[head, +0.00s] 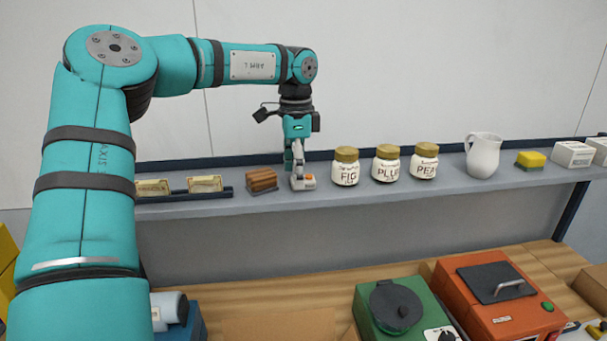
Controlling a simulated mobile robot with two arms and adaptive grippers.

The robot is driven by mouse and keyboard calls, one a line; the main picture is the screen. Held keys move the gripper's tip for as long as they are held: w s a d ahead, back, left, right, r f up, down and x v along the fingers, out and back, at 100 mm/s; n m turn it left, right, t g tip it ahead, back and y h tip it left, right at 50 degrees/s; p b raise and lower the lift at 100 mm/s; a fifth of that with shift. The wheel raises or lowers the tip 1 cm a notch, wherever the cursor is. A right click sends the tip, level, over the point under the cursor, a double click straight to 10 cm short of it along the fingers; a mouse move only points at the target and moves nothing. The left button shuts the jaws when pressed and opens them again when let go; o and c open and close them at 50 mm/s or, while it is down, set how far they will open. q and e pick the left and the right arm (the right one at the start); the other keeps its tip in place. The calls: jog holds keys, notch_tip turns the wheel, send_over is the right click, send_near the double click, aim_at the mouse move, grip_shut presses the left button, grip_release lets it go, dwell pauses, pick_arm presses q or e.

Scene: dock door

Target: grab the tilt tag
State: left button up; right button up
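A small white piece with an orange mark (309,180), which looks like the tilt tag, sits on the grey shelf (360,196) between a brown wooden block and the jars. My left gripper (298,176) points straight down at it, with its fingers at the tag's left side and partly in front of it. I cannot tell whether the fingers touch the tag or are closed on it. My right gripper is not in view.
The brown block (263,179) is close on the left, with two labelled cards (205,184) beyond it. Jars, the first marked FIG (345,172), a white pitcher (483,156) and a yellow sponge (530,160) stand to the right. Green (372,318) and orange (470,305) machines are below.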

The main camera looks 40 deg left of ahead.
pick_arm(q)
jog(key=shift+w+a+f, duration=0.1)
jog(key=shift+a+f, duration=0.05)
jog(key=shift+f, duration=0.3)
jog(key=shift+w+a+f, duration=0.1)
jog(key=shift+a+f, duration=0.05)
jog(key=shift+f, duration=0.3)
jog(key=shift+s+d+r, duration=0.1)
jog(key=shift+s+d, duration=0.05)
jog(key=c, duration=1.1)
jog(key=shift+r, duration=0.1)
